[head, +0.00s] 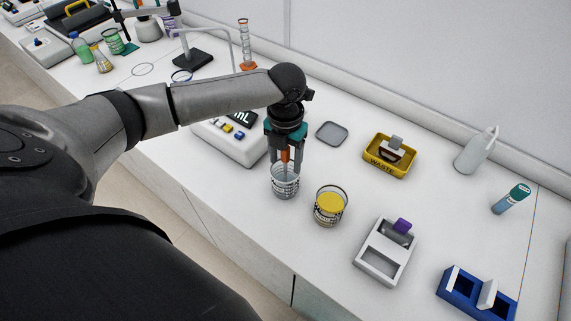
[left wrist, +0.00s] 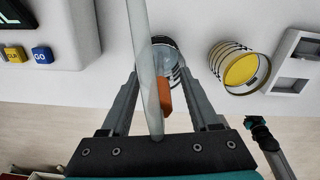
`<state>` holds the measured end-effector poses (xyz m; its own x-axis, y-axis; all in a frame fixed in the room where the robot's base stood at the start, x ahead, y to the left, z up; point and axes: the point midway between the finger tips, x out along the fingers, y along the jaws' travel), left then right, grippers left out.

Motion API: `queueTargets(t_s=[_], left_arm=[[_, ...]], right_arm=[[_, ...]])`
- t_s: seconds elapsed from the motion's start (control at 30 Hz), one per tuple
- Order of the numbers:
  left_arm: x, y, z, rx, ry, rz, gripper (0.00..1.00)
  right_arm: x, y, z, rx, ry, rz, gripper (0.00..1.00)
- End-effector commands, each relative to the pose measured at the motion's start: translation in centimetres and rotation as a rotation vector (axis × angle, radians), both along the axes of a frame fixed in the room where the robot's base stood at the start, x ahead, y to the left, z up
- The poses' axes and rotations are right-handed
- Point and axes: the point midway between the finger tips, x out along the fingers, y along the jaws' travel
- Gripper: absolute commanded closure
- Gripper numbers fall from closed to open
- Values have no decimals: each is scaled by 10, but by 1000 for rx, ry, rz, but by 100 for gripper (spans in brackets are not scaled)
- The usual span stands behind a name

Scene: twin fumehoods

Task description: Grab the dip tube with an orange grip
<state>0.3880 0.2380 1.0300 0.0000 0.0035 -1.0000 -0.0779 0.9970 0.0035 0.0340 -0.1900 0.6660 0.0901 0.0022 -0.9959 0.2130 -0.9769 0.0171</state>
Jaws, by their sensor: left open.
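The dip tube's orange grip (head: 285,155) stands up from a clear glass beaker (head: 285,185) with dark markings. The tube's lower part is hard to make out in the glass. My left gripper (head: 286,161) points down over the beaker, its fingers on either side of the orange grip. In the left wrist view the orange grip (left wrist: 164,95) lies between the two open fingers, with gaps visible beside it. A pale translucent rod (left wrist: 145,60) crosses that view close to the camera; I cannot tell whether it belongs to the dip tube.
A beaker of yellow contents (head: 330,204) stands close to the right. A white holder (head: 372,262), a yellow waste tray (head: 377,168), a blue rack (head: 450,290) and a wash bottle (head: 474,153) stand farther right.

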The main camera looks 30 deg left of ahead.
Motion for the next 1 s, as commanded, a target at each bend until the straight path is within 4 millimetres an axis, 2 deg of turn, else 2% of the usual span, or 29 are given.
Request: queueTargets(t_s=[0.17, 0.7, 1.0], left_arm=[[0, 0, 0, 0, 0, 0, 40], [0, 0, 1, 0, 0, 0, 100], [0, 0, 1, 0, -1, 0, 100]], right_arm=[[1, 0, 0, 0, -2, 0, 100], [2, 1, 0, 2, -3, 0, 100], [2, 2, 0, 3, -3, 0, 100]])
